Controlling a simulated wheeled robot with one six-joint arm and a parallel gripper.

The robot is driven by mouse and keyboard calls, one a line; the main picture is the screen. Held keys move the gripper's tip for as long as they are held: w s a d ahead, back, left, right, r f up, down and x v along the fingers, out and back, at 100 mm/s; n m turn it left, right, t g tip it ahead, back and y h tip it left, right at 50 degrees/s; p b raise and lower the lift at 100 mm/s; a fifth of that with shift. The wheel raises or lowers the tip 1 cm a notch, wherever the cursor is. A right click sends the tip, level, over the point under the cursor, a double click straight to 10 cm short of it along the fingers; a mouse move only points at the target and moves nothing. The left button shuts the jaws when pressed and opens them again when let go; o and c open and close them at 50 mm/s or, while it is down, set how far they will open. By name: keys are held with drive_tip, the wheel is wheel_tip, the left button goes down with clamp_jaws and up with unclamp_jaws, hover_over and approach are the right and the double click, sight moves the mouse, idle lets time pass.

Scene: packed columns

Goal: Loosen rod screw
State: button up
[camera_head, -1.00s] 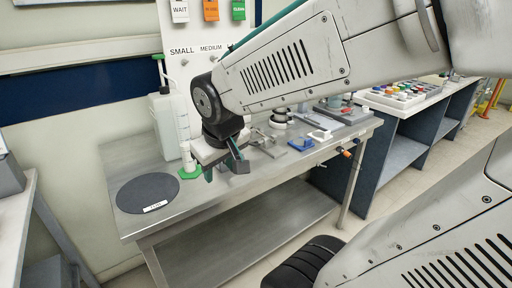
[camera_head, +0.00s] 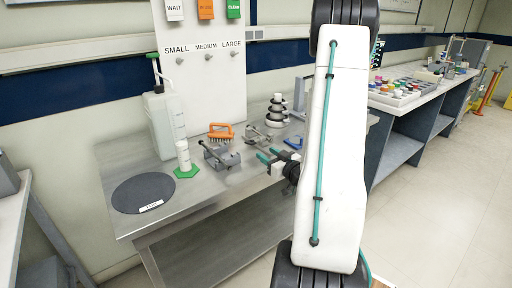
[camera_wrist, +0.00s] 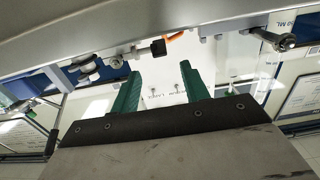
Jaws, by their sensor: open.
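A smaller silver clamp-like part (camera_head: 255,135) lies behind the gripper. In the wrist view a metal rod end (camera_wrist: 280,42) shows at upper right, clear of the fingers. I cannot tell which screw is the rod screw.
My arm hides the table's right side.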

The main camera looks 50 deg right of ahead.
sight(253, 142)
drive_tip(key=x, duration=0.7)
drive_tip(key=shift+w+d+r, duration=0.1)
drive_tip(key=shift+w, duration=0.1)
drive_tip(key=c, duration=0.9)
